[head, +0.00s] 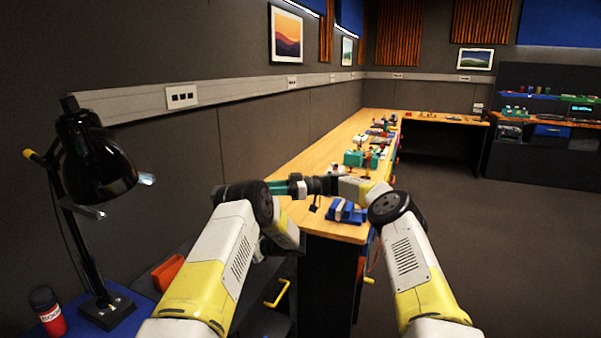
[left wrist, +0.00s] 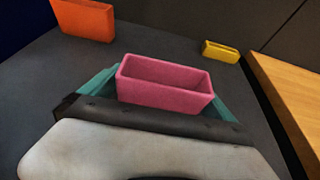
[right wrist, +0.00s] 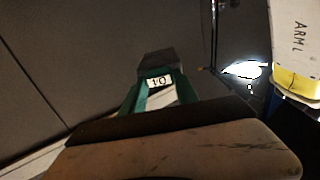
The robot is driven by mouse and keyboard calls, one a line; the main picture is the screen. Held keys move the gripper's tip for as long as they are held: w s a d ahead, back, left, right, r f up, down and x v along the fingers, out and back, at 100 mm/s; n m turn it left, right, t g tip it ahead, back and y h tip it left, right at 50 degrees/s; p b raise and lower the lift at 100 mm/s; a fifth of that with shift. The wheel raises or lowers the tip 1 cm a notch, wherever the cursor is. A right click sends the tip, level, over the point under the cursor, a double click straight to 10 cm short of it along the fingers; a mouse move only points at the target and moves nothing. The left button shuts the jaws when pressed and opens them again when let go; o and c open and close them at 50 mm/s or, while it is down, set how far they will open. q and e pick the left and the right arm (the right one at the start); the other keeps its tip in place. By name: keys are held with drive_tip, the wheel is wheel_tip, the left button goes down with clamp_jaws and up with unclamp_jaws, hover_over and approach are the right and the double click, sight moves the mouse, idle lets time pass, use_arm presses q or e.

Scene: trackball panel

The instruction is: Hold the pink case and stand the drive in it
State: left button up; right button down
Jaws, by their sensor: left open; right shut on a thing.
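The pink case (left wrist: 160,94) shows in the left wrist view, open side up and looking empty. It lies between the teal fingers of my left gripper (left wrist: 163,88), which are open on either side of it. I cannot tell whether they touch it. In the right wrist view my right gripper (right wrist: 160,92) is shut on the drive (right wrist: 158,62), a dark block with a white label reading 10. The case is hidden there, and I cannot make out the drive.
An orange bin (left wrist: 86,20) and a small yellow container (left wrist: 220,51) stand on the grey surface beyond the case. The wooden bench (head: 335,228) holds a blue device (head: 346,211). At left are a black lamp (head: 95,165) and a red bottle (head: 48,314).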

use_arm(q)
drive_tip(key=v, duration=1.1)
drive_tip(key=shift+s+d, duration=0.1)
drive_tip(key=shift+d, duration=0.1)
drive_tip(key=v, duration=0.6)
idle(0.4)
drive_tip(key=shift+r, duration=0.15)
wheel_tip(320, 180, up, 4)
drive_tip(key=shift+f, duration=0.1)
idle(0.6)
